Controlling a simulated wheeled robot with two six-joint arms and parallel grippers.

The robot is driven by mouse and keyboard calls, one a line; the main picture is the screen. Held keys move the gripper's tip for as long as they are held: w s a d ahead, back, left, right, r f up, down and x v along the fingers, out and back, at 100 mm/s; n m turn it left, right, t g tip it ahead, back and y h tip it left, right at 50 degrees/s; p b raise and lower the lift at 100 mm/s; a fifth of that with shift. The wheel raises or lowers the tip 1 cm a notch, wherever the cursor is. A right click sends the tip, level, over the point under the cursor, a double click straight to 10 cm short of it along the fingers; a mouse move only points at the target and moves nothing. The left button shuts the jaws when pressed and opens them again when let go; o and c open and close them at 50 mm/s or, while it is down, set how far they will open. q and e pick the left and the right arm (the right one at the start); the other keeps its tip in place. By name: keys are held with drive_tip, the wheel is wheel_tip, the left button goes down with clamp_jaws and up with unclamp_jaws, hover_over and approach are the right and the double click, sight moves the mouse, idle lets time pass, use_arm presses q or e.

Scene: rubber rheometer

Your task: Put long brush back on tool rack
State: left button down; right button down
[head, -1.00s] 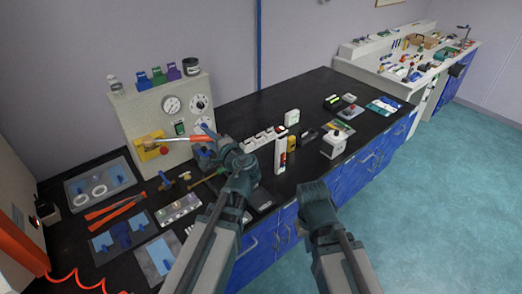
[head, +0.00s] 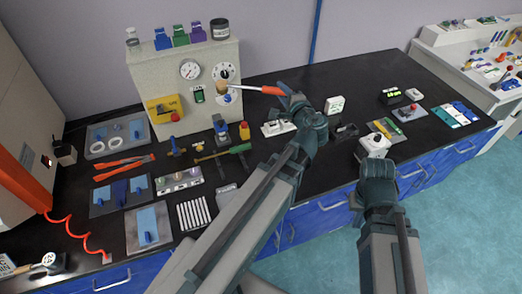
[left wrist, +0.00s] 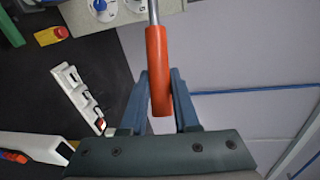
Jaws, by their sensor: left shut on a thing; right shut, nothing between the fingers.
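The long brush has an orange handle (head: 271,90), a thin metal shaft and a tan head (head: 222,87). My left gripper (head: 286,95) is shut on the handle and holds the brush roughly level above the bench, its head in front of the gauge panel's right side. In the left wrist view the orange handle (left wrist: 158,70) is between the fingers; the head is out of frame. My right gripper (head: 378,168) is shut and empty, close in view to a white device (head: 374,144). I cannot tell for sure which fixture is the tool rack.
The gauge panel (head: 150,82) stands at the back with bottles on top. A white slotted strip (head: 276,128) lies beneath my left gripper. Orange-handled tools (head: 124,162), trays (head: 103,205) and a green-handled tool (head: 238,149) crowd the left. Black bench top (head: 330,82) is clear behind.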

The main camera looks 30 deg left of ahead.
sight(256, 164)
use_arm(q)
drive_tip(key=s+a+f+n+g+y+b, duration=0.1)
drive_tip(key=a+f+n+g+b, duration=0.1)
drive_tip(key=f+b, duration=0.6)
drive_tip(key=s+a+f+n+g+y+b, duration=0.1)
drive_tip(key=a+f+n+g+b, duration=0.1)
drive_tip(key=f+b, duration=0.7)
drive_tip(key=s+a+f+n+g+y+b, duration=0.2)
drive_tip(key=a+f+g+b, duration=0.1)
drive_tip(key=f+b, duration=0.6)
drive_tip(key=shift+s+a+f+g, duration=0.1)
drive_tip(key=shift+f+g, duration=0.3)
drive_tip(key=shift+f, duration=0.4)
drive_tip(key=shift+s+a+f, duration=0.1)
drive_tip(key=shift+s+f, duration=0.05)
drive_tip(key=shift+f, duration=0.1)
drive_tip(key=shift+b, duration=0.35)
wheel_tip(256, 164, down, 6)
drive_tip(key=b, duration=0.5)
drive_tip(key=shift+r, duration=0.2)
drive_tip(key=shift+c, duration=1.3)
unclamp_jaws()
drive_tip(key=shift+s, duration=0.1)
